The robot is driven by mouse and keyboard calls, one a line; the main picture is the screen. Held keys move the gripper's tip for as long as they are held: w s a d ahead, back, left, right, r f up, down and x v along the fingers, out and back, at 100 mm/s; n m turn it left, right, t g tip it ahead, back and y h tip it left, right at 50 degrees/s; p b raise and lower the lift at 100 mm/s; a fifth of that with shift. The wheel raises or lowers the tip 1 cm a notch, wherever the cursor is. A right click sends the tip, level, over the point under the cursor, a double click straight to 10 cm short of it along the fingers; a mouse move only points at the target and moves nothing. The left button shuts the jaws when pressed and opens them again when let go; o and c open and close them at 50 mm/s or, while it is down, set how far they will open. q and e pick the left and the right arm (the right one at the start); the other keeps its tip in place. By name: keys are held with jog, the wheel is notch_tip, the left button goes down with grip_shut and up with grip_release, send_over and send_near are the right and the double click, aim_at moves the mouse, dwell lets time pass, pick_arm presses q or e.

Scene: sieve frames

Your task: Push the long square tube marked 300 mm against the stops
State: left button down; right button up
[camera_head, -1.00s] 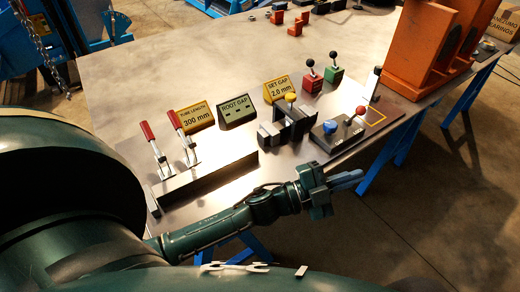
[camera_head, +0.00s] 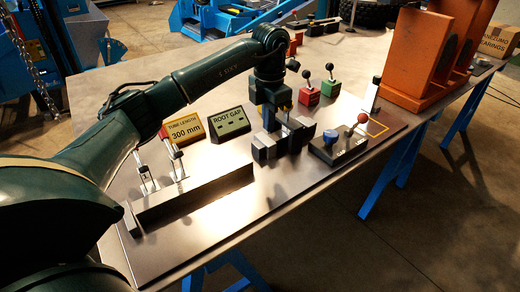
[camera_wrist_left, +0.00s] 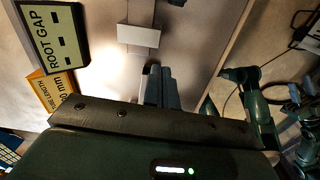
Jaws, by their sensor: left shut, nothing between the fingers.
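A yellow sign (camera_head: 185,130) behind the clamps reads TUBE LENGTH 300 mm. Dark blocks (camera_head: 280,142) stand apart from the tube, beyond its right end; I cannot tell which parts are the stops. My left gripper (camera_head: 269,120) points down at these blocks, to the right of the tube, shut and empty. Contact with the blocks is unclear. Its fingers (camera_wrist_left: 160,86) also show in the left wrist view. My right gripper is not visible.
The ROOT GAP sign (camera_head: 229,120) stands behind the tube's right end. A base with blue and red knobs (camera_head: 338,145) is right of the blocks. Green (camera_head: 331,85) and red (camera_head: 310,95) levered boxes and a large orange frame (camera_head: 425,55) stand farther back.

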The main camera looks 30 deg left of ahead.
pick_arm(q)
notch_tip(320, 180, down, 10)
jog(key=shift+s+r, duration=0.1)
jog(key=s, duration=0.1)
jog(key=s+a, duration=0.1)
jog(key=shift+s+a+p, duration=0.2)
jog(key=shift+s+p, duration=0.2)
jog(key=shift+s+a, duration=0.1)
jog(key=shift+s, duration=0.25)
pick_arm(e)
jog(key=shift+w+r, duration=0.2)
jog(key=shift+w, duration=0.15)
